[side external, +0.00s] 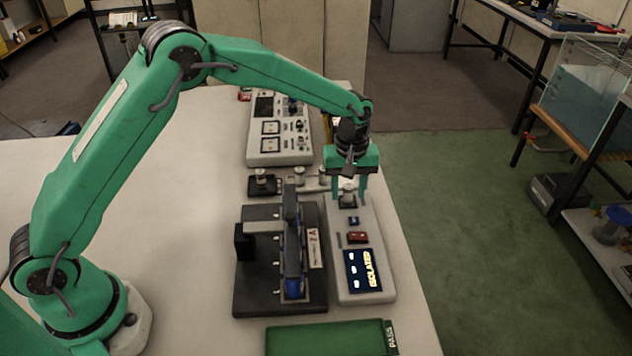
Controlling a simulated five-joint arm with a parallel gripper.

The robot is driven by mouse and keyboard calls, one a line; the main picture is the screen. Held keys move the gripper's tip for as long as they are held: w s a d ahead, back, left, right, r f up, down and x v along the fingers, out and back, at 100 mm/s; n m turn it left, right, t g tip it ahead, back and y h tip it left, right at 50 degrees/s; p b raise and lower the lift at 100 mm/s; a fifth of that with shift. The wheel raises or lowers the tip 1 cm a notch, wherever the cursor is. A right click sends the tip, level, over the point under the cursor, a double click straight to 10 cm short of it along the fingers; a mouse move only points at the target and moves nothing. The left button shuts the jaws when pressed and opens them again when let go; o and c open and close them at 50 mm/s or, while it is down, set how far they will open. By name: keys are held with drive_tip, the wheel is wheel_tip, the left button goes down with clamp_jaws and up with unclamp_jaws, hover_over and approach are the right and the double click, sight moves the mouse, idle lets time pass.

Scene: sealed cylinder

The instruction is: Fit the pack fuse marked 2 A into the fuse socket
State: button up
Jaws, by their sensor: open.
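My gripper (349,197) is open, its fingers pointing down over the far end of a light grey box (382,238). A small silvery cylinder (348,189) stands upright in a dark square holder on that box, between the fingers. I cannot tell whether the fingers touch it. More small silvery cylinders stand behind and to the left: one (262,175) on a black block, others (299,173) beside it. No mark is readable on any of them. A black fixture (262,297) carries a white card (315,248) with a red marking that seems to end in A.
The box's display (363,270) reads ISOLATED, with a red switch (357,237) behind it. A green tray marked PASS (330,340) lies at the front. A grey instrument panel (279,150) stands at the back. The table's left part is clear; its right edge is close.

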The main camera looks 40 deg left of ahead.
sight(349, 186)
wheel_tip(349, 186, up, 12)
idle(0.6)
idle(0.5)
drive_tip(key=s+a+r+m+t, duration=0.1)
drive_tip(key=s+a+r+m, duration=0.1)
drive_tip(key=s+a+r, duration=0.4)
drive_tip(key=s+a+r+m+t, duration=0.25)
drive_tip(key=s+r, duration=0.25)
drive_tip(key=s, duration=0.4)
drive_tip(key=s+a+f+m+t, duration=0.1)
drive_tip(key=s+a+m, duration=0.1)
drive_tip(key=s, duration=0.6)
drive_tip(key=s+a+f+m+t, duration=0.1)
drive_tip(key=s+a, duration=0.3)
drive_tip(key=s, duration=0.4)
drive_tip(key=shift+f+m, duration=0.35)
drive_tip(key=shift+m, duration=0.4)
